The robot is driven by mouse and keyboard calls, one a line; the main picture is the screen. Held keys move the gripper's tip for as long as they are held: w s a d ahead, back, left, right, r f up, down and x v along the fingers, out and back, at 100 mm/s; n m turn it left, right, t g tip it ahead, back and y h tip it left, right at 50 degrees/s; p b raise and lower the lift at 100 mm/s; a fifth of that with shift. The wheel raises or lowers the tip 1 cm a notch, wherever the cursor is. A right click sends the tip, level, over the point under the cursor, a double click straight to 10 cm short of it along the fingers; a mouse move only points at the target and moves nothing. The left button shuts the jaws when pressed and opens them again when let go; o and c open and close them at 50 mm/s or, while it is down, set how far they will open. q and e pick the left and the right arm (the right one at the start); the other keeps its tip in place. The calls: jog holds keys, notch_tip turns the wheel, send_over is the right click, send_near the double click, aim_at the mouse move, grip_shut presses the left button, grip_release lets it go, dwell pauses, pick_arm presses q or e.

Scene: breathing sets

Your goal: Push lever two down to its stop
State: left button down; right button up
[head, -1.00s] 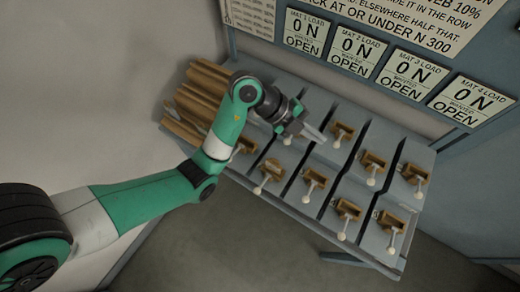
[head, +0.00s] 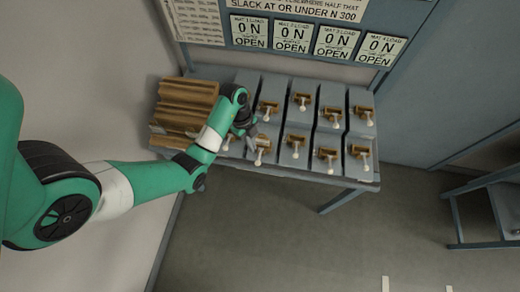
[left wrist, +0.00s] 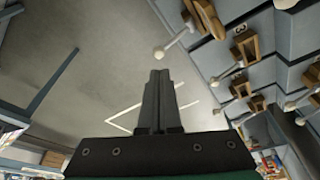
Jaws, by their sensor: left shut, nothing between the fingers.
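The levers are thin rods with white ball ends on brown blocks, set in two rows on a grey stepped bench. In the head view my left gripper (head: 253,138) is at the front row's left part, close to a lever block (head: 261,147) with its ball hanging below. I cannot read which lever is two there. In the left wrist view my left gripper (left wrist: 158,80) is shut and empty. A white lever ball (left wrist: 158,53) appears just ahead of its tips; contact cannot be told. A plate marked 3 (left wrist: 240,29) shows to the right. My right gripper is out of view.
Brown ribbed blocks (head: 186,103) are stacked at the bench's left end. Load panels reading 0 N and OPEN (head: 249,33) hang behind. Neighbouring levers (head: 296,146) stand close on the right. The floor (head: 270,235) in front is clear.

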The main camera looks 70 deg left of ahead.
aim_at(257, 162)
pick_arm(q)
jog(key=shift+f, duration=0.2)
jog(key=b+x, duration=0.7)
jog(key=shift+s, duration=0.1)
jog(key=shift+r, duration=0.1)
dwell(0.3)
